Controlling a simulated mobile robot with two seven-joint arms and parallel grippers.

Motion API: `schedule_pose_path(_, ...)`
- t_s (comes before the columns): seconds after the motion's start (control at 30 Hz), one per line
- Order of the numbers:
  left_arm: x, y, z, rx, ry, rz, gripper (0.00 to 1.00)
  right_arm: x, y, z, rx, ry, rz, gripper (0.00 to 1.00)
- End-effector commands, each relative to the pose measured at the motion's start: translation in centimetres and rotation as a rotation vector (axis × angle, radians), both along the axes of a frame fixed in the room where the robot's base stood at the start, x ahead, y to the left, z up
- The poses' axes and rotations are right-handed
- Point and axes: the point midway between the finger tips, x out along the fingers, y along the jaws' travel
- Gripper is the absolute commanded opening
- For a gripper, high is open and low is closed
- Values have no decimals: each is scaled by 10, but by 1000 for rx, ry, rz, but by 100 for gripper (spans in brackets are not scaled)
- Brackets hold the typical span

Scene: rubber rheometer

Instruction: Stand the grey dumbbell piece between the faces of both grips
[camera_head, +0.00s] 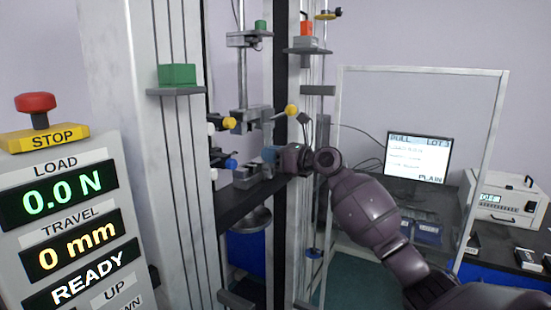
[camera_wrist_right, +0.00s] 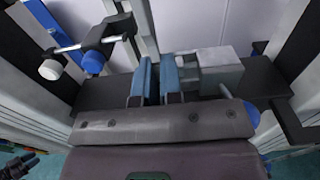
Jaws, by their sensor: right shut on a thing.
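My right gripper (camera_head: 272,156) reaches in from the right to the lower grip (camera_head: 250,174) of the test frame. Its blue fingers also show in the right wrist view (camera_wrist_right: 157,82). They are close together, with a narrow dark gap. The grey dumbbell piece cannot be made out; the fingers seem to hide it between them. The upper grip (camera_head: 246,121), with yellow knobs (camera_head: 229,123), hangs just above my fingers. The lower grip has a blue knob (camera_head: 231,163). In the right wrist view, a grey grip block (camera_wrist_right: 218,72) sits right beside my fingers.
Tall frame columns (camera_head: 280,80) stand close around the grips. A control panel (camera_head: 70,220) reads 0.0 N, 0 mm and READY, with a red stop button (camera_head: 36,103) above. At right are a clear framed screen (camera_head: 425,71), a monitor (camera_head: 418,158) and a white instrument (camera_head: 506,196).

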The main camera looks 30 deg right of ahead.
Motion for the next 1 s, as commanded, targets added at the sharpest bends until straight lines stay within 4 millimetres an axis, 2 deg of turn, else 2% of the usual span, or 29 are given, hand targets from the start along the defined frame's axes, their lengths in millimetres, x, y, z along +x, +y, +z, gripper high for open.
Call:
schedule_pose_path(0.43, 5, -1, -12, 1, -8, -3, 43, 19, 11, -2, -2, -1, 0, 0)
schedule_pose_path(0.7, 7, -1, 0, 1, -15, -5, 43, 30, 17, 1, 1, -1, 0, 0)
schedule_pose_path(1.0, 3, 0, 3, 2, -8, -3, 43, 43, 25, 0, 1, 1, 0, 0)
